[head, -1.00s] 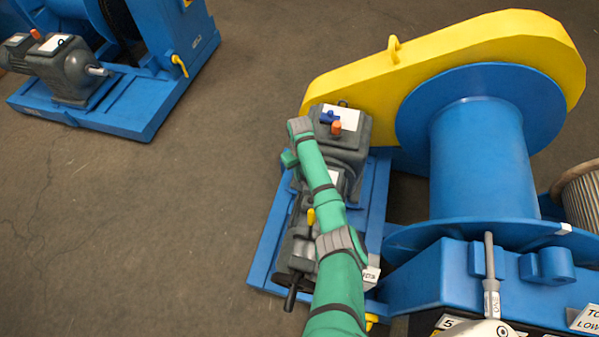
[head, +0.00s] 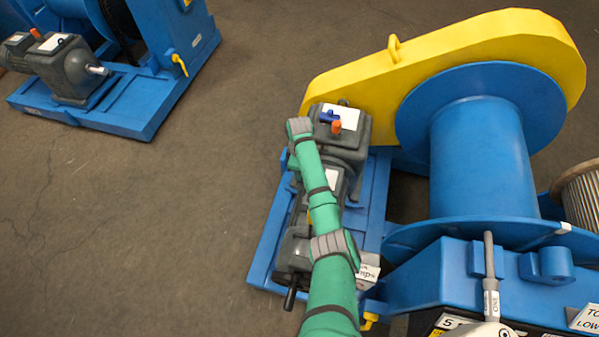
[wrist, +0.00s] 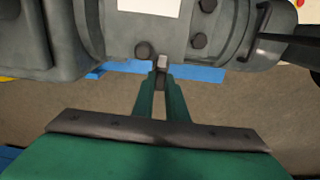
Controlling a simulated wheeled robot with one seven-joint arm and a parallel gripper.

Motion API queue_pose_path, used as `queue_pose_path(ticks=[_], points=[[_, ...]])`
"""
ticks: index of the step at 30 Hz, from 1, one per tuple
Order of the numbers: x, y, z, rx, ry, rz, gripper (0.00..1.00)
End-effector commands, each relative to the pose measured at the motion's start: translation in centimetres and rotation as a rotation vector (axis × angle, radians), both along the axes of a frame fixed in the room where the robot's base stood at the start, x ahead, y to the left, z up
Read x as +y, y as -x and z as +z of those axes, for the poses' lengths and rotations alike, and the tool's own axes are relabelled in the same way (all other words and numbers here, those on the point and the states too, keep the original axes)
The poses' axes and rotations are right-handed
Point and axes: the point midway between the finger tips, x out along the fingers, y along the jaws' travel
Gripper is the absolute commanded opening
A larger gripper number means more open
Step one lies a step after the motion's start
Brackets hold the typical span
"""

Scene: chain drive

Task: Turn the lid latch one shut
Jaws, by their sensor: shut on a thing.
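In the wrist view my gripper (wrist: 160,80) has its two narrow green fingers close together, shut on a small grey tab (wrist: 161,62). The tab sits at the lower edge of a grey machine housing (wrist: 160,28). It may be lid latch one, but no label shows on it, and I cannot tell how far it is turned. In the head view my green arm hides the gripper and the tab. The arm lies over the grey gearbox and motor unit (head: 350,150) on its blue base.
A yellow chain guard (head: 360,85) and a blue drum (head: 480,160) stand to the right. A black handle (head: 290,298) sticks out at the unit's lower end. Another blue machine (head: 130,95) stands at upper left. The floor (head: 130,230) between is clear.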

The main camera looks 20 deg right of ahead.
Motion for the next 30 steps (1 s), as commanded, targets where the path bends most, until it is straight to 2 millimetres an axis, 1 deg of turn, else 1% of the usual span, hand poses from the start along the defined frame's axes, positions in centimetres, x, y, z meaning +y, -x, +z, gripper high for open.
queue_pose_path(ticks=[6,17,18,20,30], points=[[-0.03,0.07,0.04,0.002,0.0,0.032,0.0],[-0.03,0.07,0.06,0.002,0.0,0.036,0.0],[-0.03,0.07,0.06,0.002,0.0,0.035,0.17],[-0.03,0.06,0.06,0.002,0.0,0.035,0.31],[-0.01,0.01,0.23,0.0,0.0,0.034,0.31]])
